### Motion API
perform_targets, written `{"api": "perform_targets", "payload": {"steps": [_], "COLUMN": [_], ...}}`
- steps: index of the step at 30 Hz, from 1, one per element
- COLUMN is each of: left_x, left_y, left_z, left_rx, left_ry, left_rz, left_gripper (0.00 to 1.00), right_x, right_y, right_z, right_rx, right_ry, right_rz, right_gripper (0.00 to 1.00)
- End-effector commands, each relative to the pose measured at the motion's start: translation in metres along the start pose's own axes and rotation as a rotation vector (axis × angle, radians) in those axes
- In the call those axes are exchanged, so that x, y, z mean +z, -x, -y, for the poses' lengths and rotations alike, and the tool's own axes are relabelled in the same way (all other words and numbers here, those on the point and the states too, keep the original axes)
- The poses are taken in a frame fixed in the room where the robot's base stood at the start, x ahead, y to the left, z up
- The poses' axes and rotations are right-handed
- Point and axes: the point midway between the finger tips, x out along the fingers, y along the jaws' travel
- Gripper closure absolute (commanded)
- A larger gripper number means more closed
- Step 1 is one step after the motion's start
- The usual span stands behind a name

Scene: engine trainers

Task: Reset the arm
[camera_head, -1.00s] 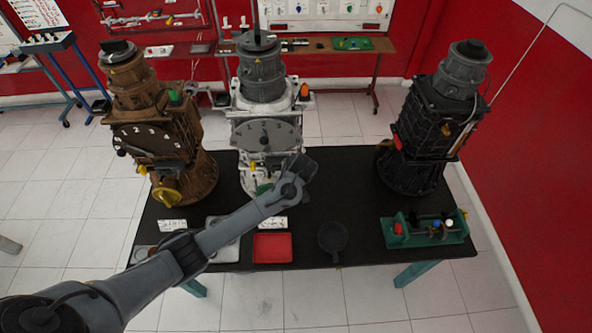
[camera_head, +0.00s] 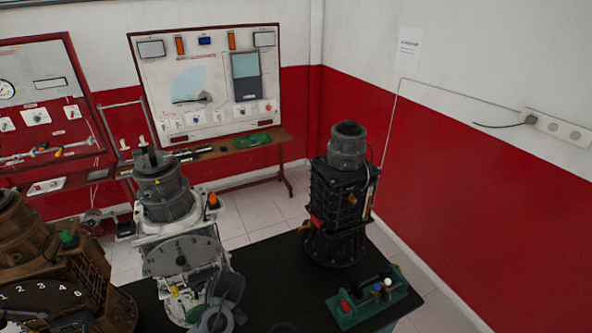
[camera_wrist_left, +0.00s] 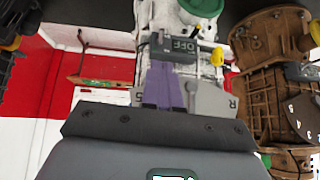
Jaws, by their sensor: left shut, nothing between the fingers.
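My left gripper shows in the left wrist view (camera_wrist_left: 163,70) as two purple fingers pressed together, shut and empty. They point at the white engine trainer, close to a grey block marked "OFF" (camera_wrist_left: 178,47); I cannot tell whether they touch it. In the head view part of my left arm (camera_head: 216,318) shows at the bottom edge, in front of the white engine trainer (camera_head: 178,245); the fingers are hard to make out there. The brown engine trainer (camera_head: 50,265) stands at the left, cut off by the frame. My right gripper is not in view.
A black engine trainer (camera_head: 338,200) stands at the back right of the black table (camera_head: 285,285). A green stand with coloured knobs (camera_head: 368,300) is at the table's right front. A bench (camera_head: 235,155) with a display board (camera_head: 205,85) is behind. The table between the white and black trainers is clear.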

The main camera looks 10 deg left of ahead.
Motion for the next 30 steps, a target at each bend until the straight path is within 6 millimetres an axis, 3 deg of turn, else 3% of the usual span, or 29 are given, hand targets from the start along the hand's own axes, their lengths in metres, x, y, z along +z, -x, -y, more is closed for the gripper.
{"api": "perform_targets", "payload": {"steps": [5, 8, 10, 12, 15, 18, 21, 23, 27, 30], "left_x": [0.058, 0.116, 0.165, 0.212, 0.266, 0.302, 0.315, 0.311, 0.279, 0.250], "left_y": [-0.021, -0.030, -0.027, -0.013, 0.019, 0.060, 0.106, 0.134, 0.182, 0.206], "left_z": [0.018, 0.037, 0.050, 0.062, 0.078, 0.097, 0.116, 0.125, 0.133, 0.129], "left_rx": [-0.039, -0.059, -0.052, -0.028, 0.025, 0.095, 0.180, 0.232, 0.336, 0.389], "left_ry": [-0.037, -0.055, -0.067, -0.081, -0.118, -0.179, -0.262, -0.324, -0.476, -0.587], "left_rz": [0.080, 0.164, 0.234, 0.307, 0.399, 0.470, 0.499, 0.491, 0.400, 0.306], "left_gripper": [1.00, 1.00, 1.00, 1.00, 1.00, 1.00, 1.00, 1.00, 1.00, 1.00], "right_x": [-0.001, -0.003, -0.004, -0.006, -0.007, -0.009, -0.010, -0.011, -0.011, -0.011], "right_y": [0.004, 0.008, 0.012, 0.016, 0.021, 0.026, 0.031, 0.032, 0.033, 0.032], "right_z": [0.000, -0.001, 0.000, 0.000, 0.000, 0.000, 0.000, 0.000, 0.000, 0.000], "right_rx": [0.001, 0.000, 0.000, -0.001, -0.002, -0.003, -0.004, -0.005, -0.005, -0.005], "right_ry": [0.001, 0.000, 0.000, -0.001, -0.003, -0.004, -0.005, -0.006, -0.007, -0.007], "right_rz": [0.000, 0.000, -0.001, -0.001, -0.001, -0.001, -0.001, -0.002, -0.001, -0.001], "right_gripper": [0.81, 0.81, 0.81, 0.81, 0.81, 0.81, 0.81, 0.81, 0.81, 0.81]}}
